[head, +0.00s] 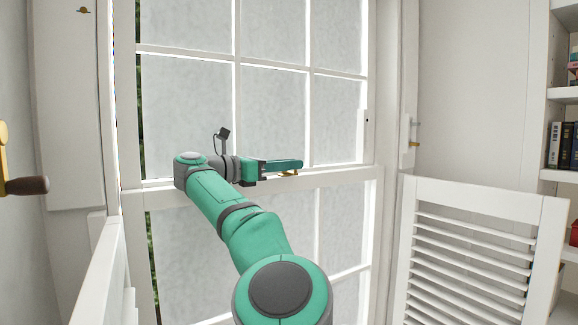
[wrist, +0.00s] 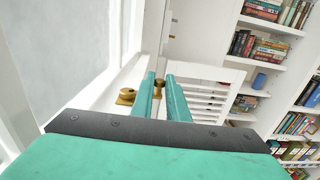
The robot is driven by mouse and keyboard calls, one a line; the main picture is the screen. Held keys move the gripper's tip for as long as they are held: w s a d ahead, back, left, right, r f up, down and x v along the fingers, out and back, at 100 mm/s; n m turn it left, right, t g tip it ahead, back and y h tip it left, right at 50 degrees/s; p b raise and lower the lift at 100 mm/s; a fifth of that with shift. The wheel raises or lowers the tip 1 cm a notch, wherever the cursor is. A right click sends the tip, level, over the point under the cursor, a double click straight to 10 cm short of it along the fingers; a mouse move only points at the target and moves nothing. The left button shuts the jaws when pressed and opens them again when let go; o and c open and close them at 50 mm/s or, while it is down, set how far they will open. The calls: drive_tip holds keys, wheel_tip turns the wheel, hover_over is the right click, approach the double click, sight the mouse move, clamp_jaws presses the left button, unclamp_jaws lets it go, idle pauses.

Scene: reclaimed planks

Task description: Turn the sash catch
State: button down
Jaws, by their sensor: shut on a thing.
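The brass sash catch (head: 289,173) sits on the meeting rail of the window, mostly hidden behind my gripper in the head view. In the wrist view its rounded brass base (wrist: 126,96) is just left of the fingers, and a brass part (wrist: 158,88) shows between the fingertips. My gripper (head: 300,164) reaches to the right along the rail. In the wrist view my gripper (wrist: 161,82) has its two green fingers shut on that brass part of the catch.
A louvred shutter (head: 478,215) stands open at the right, before a bookshelf (head: 559,95). Another white panel (head: 103,270) is at the lower left. A brass handle with a dark grip (head: 27,185) juts in at the left edge. The window's lower sash (head: 345,178) is below the arm.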

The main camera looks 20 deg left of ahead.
drive_tip(key=shift+f, duration=0.2)
drive_tip(key=c, duration=1.7)
unclamp_jaws()
drive_tip(key=shift+r, duration=0.1)
drive_tip(key=v, duration=1)
drive_tip(key=shift+s+a, duration=0.25)
drive_tip(key=shift+s, duration=0.05)
